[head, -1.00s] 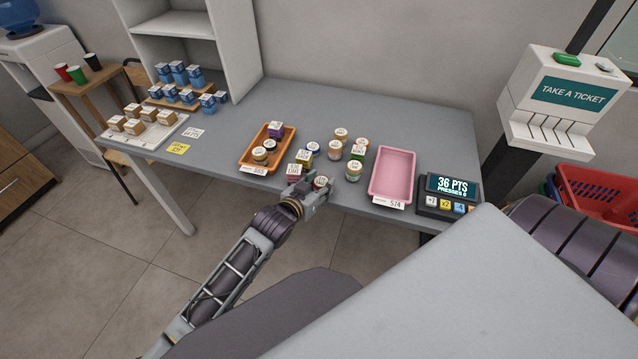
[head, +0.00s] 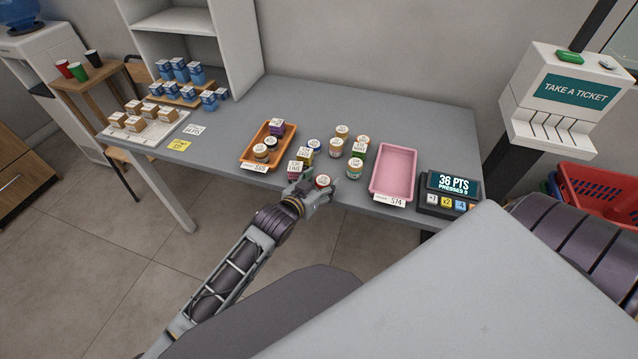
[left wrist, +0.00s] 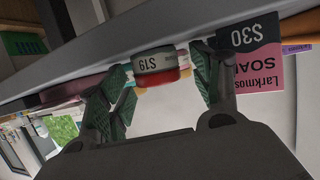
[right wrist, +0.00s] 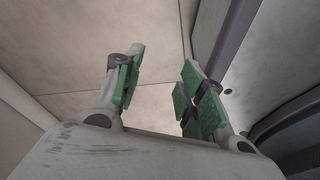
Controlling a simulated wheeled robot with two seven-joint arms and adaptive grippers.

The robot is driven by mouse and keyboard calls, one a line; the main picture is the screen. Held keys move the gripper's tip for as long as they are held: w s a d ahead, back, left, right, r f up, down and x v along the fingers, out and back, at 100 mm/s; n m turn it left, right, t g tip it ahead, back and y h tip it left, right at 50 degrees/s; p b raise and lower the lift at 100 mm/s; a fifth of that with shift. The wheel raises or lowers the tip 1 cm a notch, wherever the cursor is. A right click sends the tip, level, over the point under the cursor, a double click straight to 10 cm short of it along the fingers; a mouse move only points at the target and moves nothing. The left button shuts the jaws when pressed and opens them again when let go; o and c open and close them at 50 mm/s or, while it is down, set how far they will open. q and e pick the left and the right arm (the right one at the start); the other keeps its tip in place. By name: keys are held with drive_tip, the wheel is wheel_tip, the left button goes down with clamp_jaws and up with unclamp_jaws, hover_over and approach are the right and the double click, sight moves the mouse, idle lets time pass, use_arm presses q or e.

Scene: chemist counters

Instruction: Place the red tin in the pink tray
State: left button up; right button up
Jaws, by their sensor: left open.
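The red tin (head: 322,182) stands near the front edge of the counter, with a pale label on it. In the left wrist view the red tin (left wrist: 155,66) shows a $19 label and lies between the open green-padded fingers. My left gripper (head: 318,192) is open at the counter's front edge, right at the tin; I cannot tell whether a finger touches it. The pink tray (head: 377,190) is empty and sits to the right of the tins. My right gripper (right wrist: 157,95) is open and empty over the floor.
Several other tins (head: 336,147) stand behind. The orange tray (head: 248,158) with tins and a box is further left. A points display (head: 449,188) stands right of the pink tray.

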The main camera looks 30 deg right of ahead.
drive_tip(key=shift+f, duration=0.15)
use_arm(q)
drive_tip(key=shift+b, duration=0.5)
drive_tip(key=shift+s+a+r, duration=0.15)
drive_tip(key=shift+s+a, duration=0.1)
drive_tip(key=shift+a, duration=0.2)
drive_tip(key=v, duration=0.4)
drive_tip(key=shift+a+p, duration=0.25)
drive_tip(key=shift+p, duration=0.05)
approach(318, 185)
drive_tip(key=a, duration=0.2)
drive_tip(key=shift+s+a+r+p, duration=0.35)
drive_tip(key=shift+s+r, duration=0.15)
drive_tip(key=shift+s, duration=0.15)
use_arm(e)
drive_tip(key=shift+s+d, duration=0.2)
drive_tip(key=shift+s, duration=0.05)
